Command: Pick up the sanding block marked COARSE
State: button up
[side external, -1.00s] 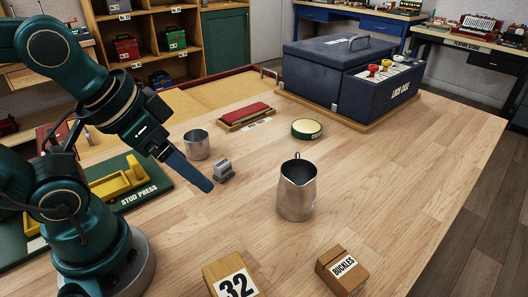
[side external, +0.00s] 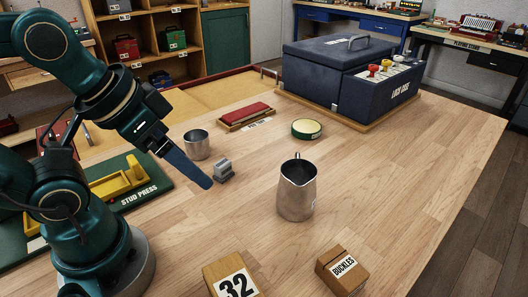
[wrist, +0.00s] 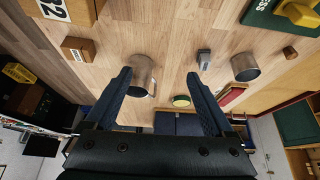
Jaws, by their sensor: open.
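No marking that reads COARSE can be made out in either view. A small grey block-like object (side external: 223,170) stands on the wooden table beside my gripper's tip; its label is too small to read. It also shows in the wrist view (wrist: 204,59), just beyond the right finger. My gripper (side external: 209,184) is tilted down over the table, just left of that object in the side view. In the wrist view my gripper (wrist: 158,75) has its two blue fingers wide apart with nothing held; the metal pitcher shows between and beyond them.
A metal pitcher (side external: 297,190) stands right of my gripper, a metal cup (side external: 197,145) behind it. A red-topped wooden piece (side external: 246,116), a round tin (side external: 306,129) and a dark blue case (side external: 350,80) are farther back. Wooden blocks (side external: 343,271) stand in front. The table's right side is clear.

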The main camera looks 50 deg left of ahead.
notch_tip(320, 180, up, 5)
jog(key=m+g+y, duration=0.3)
jog(key=m+y, duration=0.9)
jog(key=m, duration=0.8)
send_over(220, 162)
jog(key=d, duration=0.2)
notch_tip(220, 162, down, 19)
jog(key=shift+d, duration=0.15)
jog(key=shift+x, duration=2.6)
grip_shut()
